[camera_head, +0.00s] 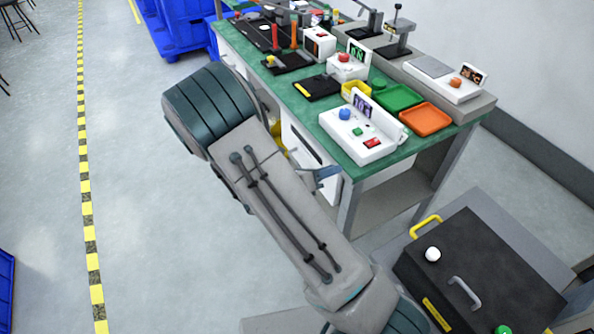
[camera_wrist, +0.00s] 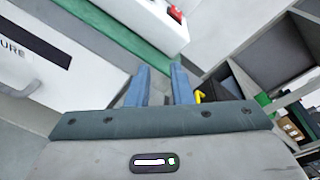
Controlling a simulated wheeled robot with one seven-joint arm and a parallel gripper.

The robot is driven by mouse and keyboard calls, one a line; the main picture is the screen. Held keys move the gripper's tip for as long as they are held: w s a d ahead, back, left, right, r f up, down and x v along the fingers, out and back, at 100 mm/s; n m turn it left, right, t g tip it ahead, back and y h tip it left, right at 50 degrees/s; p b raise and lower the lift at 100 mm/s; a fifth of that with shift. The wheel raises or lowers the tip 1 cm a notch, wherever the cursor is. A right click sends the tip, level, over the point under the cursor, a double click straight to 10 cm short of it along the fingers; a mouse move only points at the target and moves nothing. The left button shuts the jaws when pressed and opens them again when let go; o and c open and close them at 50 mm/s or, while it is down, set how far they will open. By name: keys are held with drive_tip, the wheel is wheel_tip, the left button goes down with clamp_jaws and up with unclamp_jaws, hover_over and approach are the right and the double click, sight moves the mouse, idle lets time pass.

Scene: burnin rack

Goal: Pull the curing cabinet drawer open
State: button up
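The curing cabinet's white drawer front (camera_head: 296,136) is under the green bench, partly hidden by my arm in the head view. In the wrist view the white front (camera_wrist: 75,85) fills the left side, with a dark strip and lettering ending in "URE". A grey handle (camera_wrist: 22,91) shows at the left edge of the wrist view. My gripper (camera_wrist: 160,70) has two blue fingers apart with nothing between them. It is to the right of the handle and apart from it. In the head view my gripper (camera_head: 326,172) is beside the cabinet's near corner. The drawer appears shut.
The green bench top (camera_head: 365,160) carries a white device (camera_head: 345,128), a green tray (camera_head: 399,98) and an orange tray (camera_head: 425,120). A dark box with a handle (camera_head: 490,270) stands at lower right. The floor left of the bench is clear.

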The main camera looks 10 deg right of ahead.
drive_tip(key=w+a+f+n+t+y+b, duration=0.35)
drive_tip(key=a+f+n+t, duration=0.2)
drive_tip(key=f+n, duration=0.4)
drive_tip(key=w+a+f+n+t+y+b, duration=0.2)
drive_tip(key=w+a+f+n+t+y, duration=0.25)
drive_tip(key=f+n+t, duration=0.4)
drive_tip(key=w+d, duration=0.1)
drive_tip(key=w, duration=0.2)
drive_tip(key=w+d+r+n+g, duration=0.1)
drive_tip(key=w+d, duration=0.1)
drive_tip(key=w, duration=0.2)
drive_tip(key=w+d+n+b, duration=0.1)
drive_tip(key=w+d, duration=0.1)
drive_tip(key=w, duration=0.2)
drive_tip(key=shift+d+r+g+h, duration=0.25)
drive_tip(key=shift+r+g+h, duration=0.05)
drive_tip(key=shift+r+h, duration=0.1)
clamp_jaws()
